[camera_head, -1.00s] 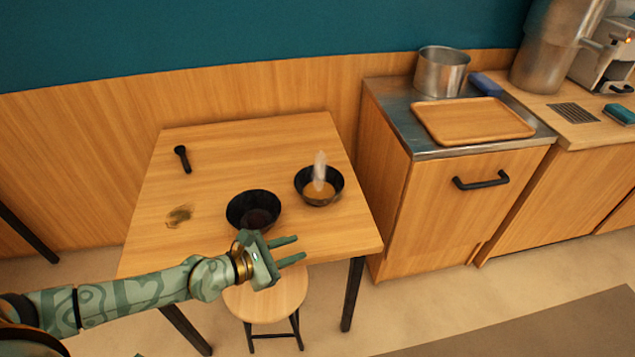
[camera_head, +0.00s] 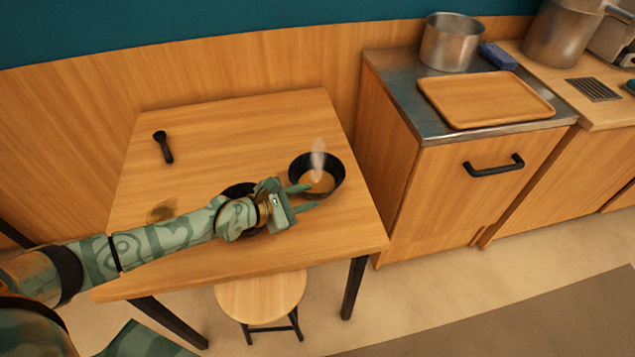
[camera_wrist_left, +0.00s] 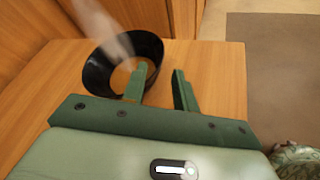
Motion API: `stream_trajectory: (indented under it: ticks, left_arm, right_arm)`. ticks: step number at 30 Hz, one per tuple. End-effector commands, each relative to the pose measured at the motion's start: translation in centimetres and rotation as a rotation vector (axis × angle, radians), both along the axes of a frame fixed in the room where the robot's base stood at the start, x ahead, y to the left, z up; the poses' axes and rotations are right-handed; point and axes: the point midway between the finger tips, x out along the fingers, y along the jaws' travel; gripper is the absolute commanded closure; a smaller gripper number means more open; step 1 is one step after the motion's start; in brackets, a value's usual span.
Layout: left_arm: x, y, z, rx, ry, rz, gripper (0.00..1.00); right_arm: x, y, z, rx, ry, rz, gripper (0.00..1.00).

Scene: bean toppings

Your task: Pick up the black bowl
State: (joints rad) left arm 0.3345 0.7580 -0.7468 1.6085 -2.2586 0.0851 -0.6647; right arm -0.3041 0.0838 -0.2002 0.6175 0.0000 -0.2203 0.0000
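Two black bowls are on the wooden table (camera_head: 210,120). The right black bowl (camera_head: 331,171) holds a brown filling, with a pale steam-like plume above it. It also shows in the left wrist view (camera_wrist_left: 98,75). The left black bowl (camera_head: 236,189) is mostly hidden behind my left arm; only its upper rim shows. My left gripper (camera_head: 308,197) is open and empty, its fingers pointing right at the near edge of the right bowl. In the left wrist view, one finger of the gripper (camera_wrist_left: 160,90) overlaps the bowl's rim; I cannot tell whether they touch. My right gripper is not in view.
A black handled object (camera_head: 163,147) lies at the table's back left. A brown stain (camera_head: 161,211) is left of the bowls. A stool (camera_head: 261,297) stands at the table's front. A cabinet to the right bears a wooden tray (camera_head: 486,99) and metal pot (camera_head: 450,43).

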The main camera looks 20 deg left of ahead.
Motion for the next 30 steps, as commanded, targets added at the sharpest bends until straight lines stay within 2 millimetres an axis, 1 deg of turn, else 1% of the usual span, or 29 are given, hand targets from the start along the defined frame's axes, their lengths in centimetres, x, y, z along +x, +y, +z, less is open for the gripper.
stream_trajectory:
  ticks: [1, 5, 13, 16, 22, 25, 30]
  left_arm:
    - [0.4, -0.3, -0.3, -0.001, 0.001, 0.0, 0.71]
    - [1.1, -0.8, -0.6, -0.002, 0.0, 0.0, 0.71]
    - [4.3, -3.0, -2.1, -0.002, 0.002, 0.0, 0.71]
    - [4.8, -3.3, -2.2, 0.0, 0.002, 0.0, 0.71]
    - [4.8, -3.3, -2.0, 0.0, 0.0, 0.0, 0.71]
    - [4.8, -3.3, -2.0, 0.0, 0.0, 0.0, 0.99]
    - [4.8, -3.3, -2.0, -0.001, 0.001, 0.0, 1.0]
  right_arm:
    - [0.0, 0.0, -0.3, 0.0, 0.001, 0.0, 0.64]
    - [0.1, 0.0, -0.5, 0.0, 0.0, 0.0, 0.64]
    - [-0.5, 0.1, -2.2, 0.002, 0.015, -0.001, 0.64]
    - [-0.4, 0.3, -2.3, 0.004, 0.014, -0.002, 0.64]
    - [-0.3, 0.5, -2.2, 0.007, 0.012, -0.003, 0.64]
    - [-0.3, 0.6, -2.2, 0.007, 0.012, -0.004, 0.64]
    - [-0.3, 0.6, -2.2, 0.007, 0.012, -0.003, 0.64]
